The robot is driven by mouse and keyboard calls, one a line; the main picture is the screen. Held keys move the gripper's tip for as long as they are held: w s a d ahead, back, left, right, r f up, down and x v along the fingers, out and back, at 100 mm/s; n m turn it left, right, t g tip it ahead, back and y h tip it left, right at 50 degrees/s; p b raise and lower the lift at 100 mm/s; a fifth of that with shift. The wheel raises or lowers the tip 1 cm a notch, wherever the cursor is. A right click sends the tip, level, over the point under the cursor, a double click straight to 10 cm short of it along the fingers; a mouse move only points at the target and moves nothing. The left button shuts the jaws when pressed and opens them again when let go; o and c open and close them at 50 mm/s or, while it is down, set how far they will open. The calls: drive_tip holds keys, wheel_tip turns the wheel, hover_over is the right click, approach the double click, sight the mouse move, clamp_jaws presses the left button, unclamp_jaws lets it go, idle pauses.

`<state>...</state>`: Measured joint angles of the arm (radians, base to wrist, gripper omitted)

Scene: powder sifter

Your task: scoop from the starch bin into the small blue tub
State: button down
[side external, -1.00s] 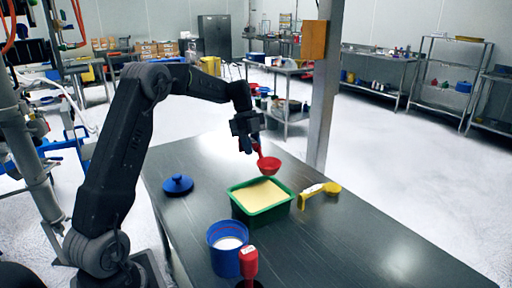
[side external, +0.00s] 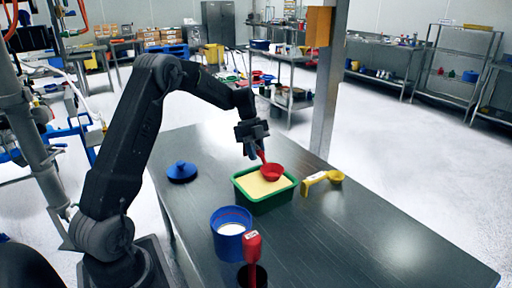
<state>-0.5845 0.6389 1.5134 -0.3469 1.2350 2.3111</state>
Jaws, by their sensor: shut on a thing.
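A green rectangular bin (side external: 268,207) holds pale yellow powder (side external: 262,184), likely the starch. My gripper (side external: 256,150) is shut on the handle of a red scoop (side external: 272,172). The scoop's bowl is over the far right part of the bin, low at the powder; I cannot tell whether it touches the powder. What is inside the bowl cannot be made out. A small blue tub (side external: 231,232) with white contents stands open nearer the camera, left of the bin.
A blue lid (side external: 182,171) lies on the table (side external: 370,228) to the left. A yellow scoop (side external: 322,180) lies right of the bin. A red-handled tool (side external: 252,247) stands in a dark holder at the front. A post rises behind the table. The table's right part is clear.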

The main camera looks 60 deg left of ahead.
drive_tip(key=shift+f, duration=1.2)
drive_tip(key=shift+s, duration=2.75)
drive_tip(key=shift+w, duration=1.8)
drive_tip(key=shift+w+r, duration=0.1)
drive_tip(key=shift+w, duration=0.1)
wheel_tip(320, 180, up, 7)
drive_tip(key=shift+s, duration=0.1)
drive_tip(key=shift+s+f+m+t, duration=0.1)
drive_tip(key=shift+s+m+t, duration=0.2)
drive_tip(key=shift+t, duration=0.65)
drive_tip(key=shift+s+f+m+t, duration=0.15)
drive_tip(key=shift+s+t, duration=0.25)
drive_tip(key=shift+t, duration=0.5)
drive_tip(key=shift+s+f+m+t, duration=0.15)
drive_tip(key=shift+s+t, duration=0.2)
drive_tip(key=shift+t, duration=0.6)
